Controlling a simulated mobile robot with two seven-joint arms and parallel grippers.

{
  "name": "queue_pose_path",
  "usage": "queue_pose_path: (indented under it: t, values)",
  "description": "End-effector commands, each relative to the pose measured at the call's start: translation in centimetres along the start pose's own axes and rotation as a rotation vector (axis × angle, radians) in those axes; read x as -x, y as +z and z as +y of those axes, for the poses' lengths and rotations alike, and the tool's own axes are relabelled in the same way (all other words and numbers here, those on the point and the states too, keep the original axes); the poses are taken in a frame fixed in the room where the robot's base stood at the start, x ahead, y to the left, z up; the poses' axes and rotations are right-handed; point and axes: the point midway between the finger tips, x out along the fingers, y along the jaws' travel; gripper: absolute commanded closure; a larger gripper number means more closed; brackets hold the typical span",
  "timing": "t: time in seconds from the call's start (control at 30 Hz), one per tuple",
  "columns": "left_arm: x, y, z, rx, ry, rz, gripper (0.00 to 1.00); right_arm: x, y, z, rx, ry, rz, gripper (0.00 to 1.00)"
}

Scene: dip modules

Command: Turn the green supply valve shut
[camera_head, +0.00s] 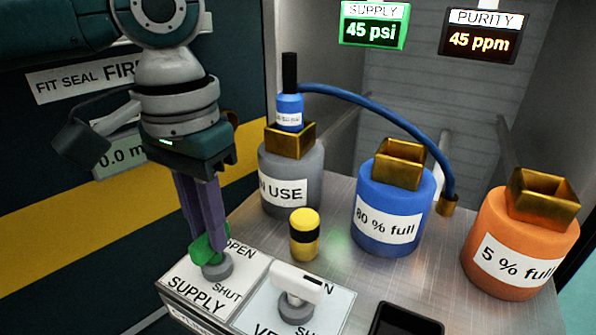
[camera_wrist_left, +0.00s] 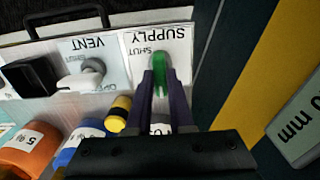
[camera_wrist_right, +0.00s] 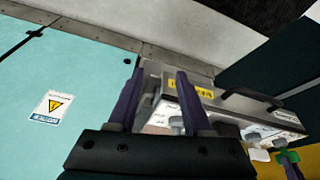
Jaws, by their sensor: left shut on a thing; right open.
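The green supply valve handle (camera_head: 205,246) sits on a grey hub on the white SUPPLY plate (camera_head: 190,280), marked OPEN and SHUT. My left gripper (camera_head: 208,232) reaches down from above, its purple fingers shut on the green handle. In the left wrist view the handle (camera_wrist_left: 158,68) shows between the fingertips (camera_wrist_left: 160,76). The fingers hide part of it, so its exact angle is hard to tell. The handle also shows at the lower right of the right wrist view (camera_wrist_right: 288,156). My right gripper (camera_wrist_right: 160,72) is open and empty, away from the valve.
The white VENT valve handle (camera_head: 296,282) is right beside the supply plate. A yellow-black cylinder (camera_head: 304,234) stands behind them. Grey (camera_head: 291,180), blue (camera_head: 393,210) and orange (camera_head: 520,245) bottles stand behind and to the right. The supply display (camera_head: 373,32) reads 45 psi.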

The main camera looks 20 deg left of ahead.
Motion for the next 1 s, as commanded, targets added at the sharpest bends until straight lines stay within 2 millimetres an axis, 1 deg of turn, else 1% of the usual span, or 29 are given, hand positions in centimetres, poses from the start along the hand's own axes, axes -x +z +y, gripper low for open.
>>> queue_pose_path:
  t: [0.03, 0.1, 0.13, 0.47, 0.63, 0.77, 1.0]
  values:
    - [0.0, 0.0, 0.0, 0.0, -0.001, 0.0, 0.92, 0.0, 0.0, 0.0, 0.0, 0.0, 0.0, 0.5]
    - [0.0, 0.0, 0.0, 0.0, -0.001, 0.0, 0.99, 0.0, 0.0, 0.0, 0.0, 0.0, 0.0, 0.5]
    - [0.0, 0.0, 0.0, 0.0, -0.001, 0.0, 1.0, 0.0, 0.0, 0.0, 0.0, 0.0, 0.0, 0.5]
    - [0.0, 0.0, 0.0, 0.0, -0.001, 0.0, 1.0, 0.0, 0.0, 0.0, 0.0, 0.0, -0.001, 0.5]
    - [0.2, 0.0, 0.0, -0.011, -0.001, -0.002, 1.0, 0.7, -0.2, 0.0, 0.0, 0.0, -0.001, 0.5]
    - [0.6, 0.1, 0.0, -0.048, 0.0, -0.003, 1.0, 2.2, -0.7, 0.1, 0.0, 0.0, -0.001, 0.5]
    - [1.0, 0.2, 0.0, -0.197, 0.0, -0.007, 1.0, 6.9, -2.2, 0.2, 0.0, 0.0, -0.001, 0.5]
